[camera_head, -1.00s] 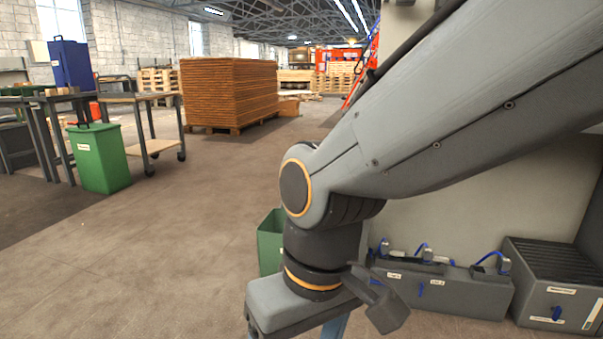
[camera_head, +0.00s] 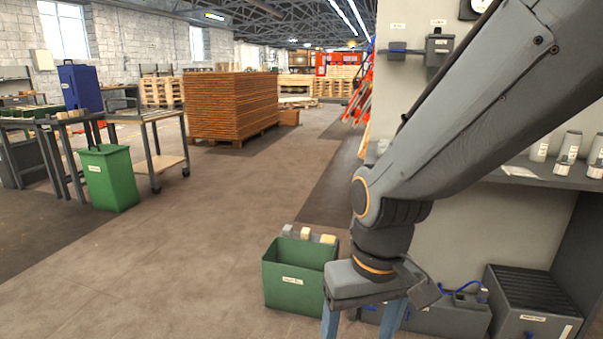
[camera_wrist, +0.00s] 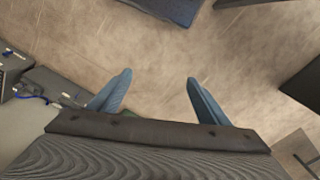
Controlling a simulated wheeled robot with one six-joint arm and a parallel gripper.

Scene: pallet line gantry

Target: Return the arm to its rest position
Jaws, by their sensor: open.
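My gripper (camera_head: 362,322) hangs at the end of my bent arm in the head view, its blue fingers pointing down and cut off by the lower frame edge. In the wrist view my gripper (camera_wrist: 157,92) shows two blue fingers spread apart, with only bare floor between them. It holds nothing. In the head view it is just right of a green bin (camera_head: 295,278), in front of a grey panel. I cannot tell the exact gap between the fingers and the bin.
Grey cases with blue cables (camera_head: 450,315) and a ribbed grey box (camera_head: 530,318) stand at lower right. A shelf (camera_head: 540,178) holds white cylinders. A wood stack (camera_head: 232,108) stands farther back. The middle floor is clear.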

